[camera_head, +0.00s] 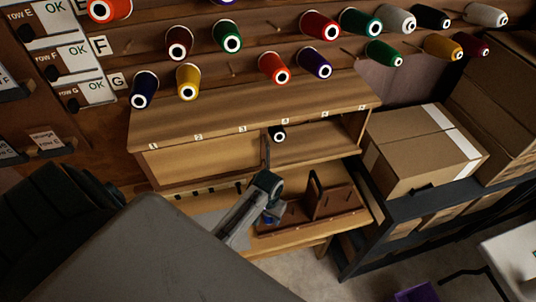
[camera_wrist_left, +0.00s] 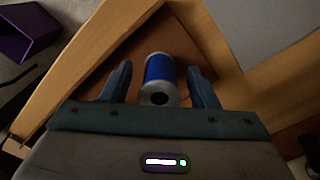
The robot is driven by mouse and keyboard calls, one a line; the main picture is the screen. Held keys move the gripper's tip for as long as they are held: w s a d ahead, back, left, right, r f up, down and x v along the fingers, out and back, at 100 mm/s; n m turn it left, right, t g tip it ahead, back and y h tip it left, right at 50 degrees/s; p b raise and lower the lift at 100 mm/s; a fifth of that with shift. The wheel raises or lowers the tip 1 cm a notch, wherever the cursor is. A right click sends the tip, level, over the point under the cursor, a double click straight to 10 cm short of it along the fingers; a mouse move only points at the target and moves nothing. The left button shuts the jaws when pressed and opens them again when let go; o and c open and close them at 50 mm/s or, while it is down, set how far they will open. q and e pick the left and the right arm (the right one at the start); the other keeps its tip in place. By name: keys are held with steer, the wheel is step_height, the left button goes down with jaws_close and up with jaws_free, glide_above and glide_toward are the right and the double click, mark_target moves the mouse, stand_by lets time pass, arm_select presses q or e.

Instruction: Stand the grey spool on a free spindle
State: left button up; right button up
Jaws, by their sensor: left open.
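My left gripper (camera_head: 272,205) reaches to the brown wooden tray (camera_head: 340,203) in front of the cabinet. In the left wrist view the gripper (camera_wrist_left: 160,88) is open. A spool with a blue band and grey ends (camera_wrist_left: 158,68) lies or stands between its fingers, with a gap visible on the right side; I cannot tell whether it touches. In the head view the arm mostly hides this spool. Grey cones hang on the wall, one at the upper right (camera_head: 397,20) and a paler one (camera_head: 487,14). Bare spindles show on the wall, one (camera_head: 231,70) below the green cone.
A numbered wooden cabinet (camera_head: 190,120) stands under the wall, with a dark spool (camera_head: 277,134) at its opening. A cardboard box (camera_head: 420,145) sits on a dark shelf to the right. A purple bin (camera_head: 417,292) is on the floor. Labels and hooks line the left wall.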

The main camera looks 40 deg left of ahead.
arm_select(q)
step_height(320, 180, up, 10)
steer(key=b, duration=0.2)
steer(key=shift+f+b, duration=0.1)
steer(key=shift+b, duration=0.2)
steer(key=shift+r, duration=0.5)
